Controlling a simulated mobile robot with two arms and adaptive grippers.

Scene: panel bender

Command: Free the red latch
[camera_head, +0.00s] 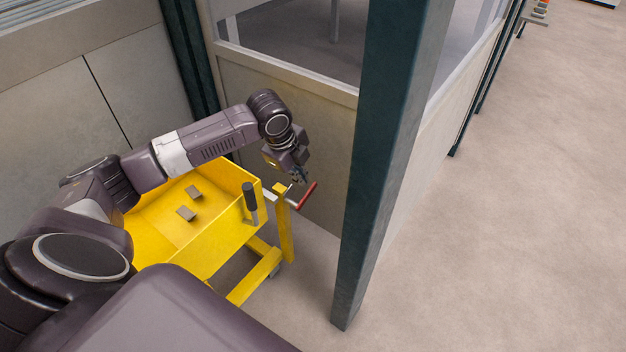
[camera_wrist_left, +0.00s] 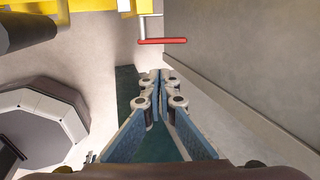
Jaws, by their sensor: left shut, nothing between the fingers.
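The red latch (camera_head: 308,194) is a short red bar on a grey metal rod at the right end of the yellow cart (camera_head: 222,243). In the left wrist view the red latch (camera_wrist_left: 162,41) lies level, beyond my fingertips, with its grey rod at its left end. My left gripper (camera_head: 300,178) is just above and left of the red bar in the head view. In the wrist view the left gripper (camera_wrist_left: 158,76) has its fingers together and empty, and a gap shows between the tips and the bar. My right gripper is not in view.
A black handle (camera_head: 250,197) stands at the cart's near right corner. Two small grey blocks (camera_head: 186,213) lie in the yellow tray. A dark green post (camera_head: 382,165) rises right of the latch, and a beige panel (camera_head: 325,150) stands behind it. Open floor (camera_head: 500,230) lies right.

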